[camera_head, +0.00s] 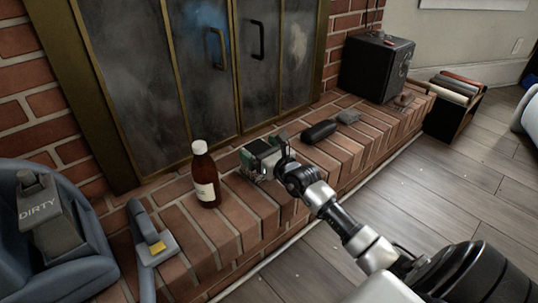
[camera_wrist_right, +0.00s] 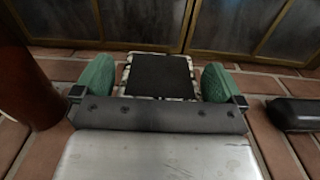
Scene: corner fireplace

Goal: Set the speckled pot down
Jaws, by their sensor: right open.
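The speckled pot (camera_head: 262,166) is small and square with a dark top. It stands upright on the brick hearth (camera_head: 228,206), in front of the fireplace doors. My right gripper (camera_head: 262,152) is around it, with one green finger on either side. In the right wrist view the pot (camera_wrist_right: 160,76) sits between the two green fingertips (camera_wrist_right: 158,82), with narrow gaps at its sides. The right gripper is open. The pot's near lower part is hidden by the gripper in the wrist view. My left gripper is not in view.
A brown bottle (camera_head: 206,176) stands close left of the pot. A dark case (camera_head: 319,132) lies to its right. A grey tool (camera_head: 152,246) and a blue tub (camera_head: 70,272) are at left. A black box (camera_head: 377,68) stands at the far end. The glazed doors (camera_head: 215,85) rise behind.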

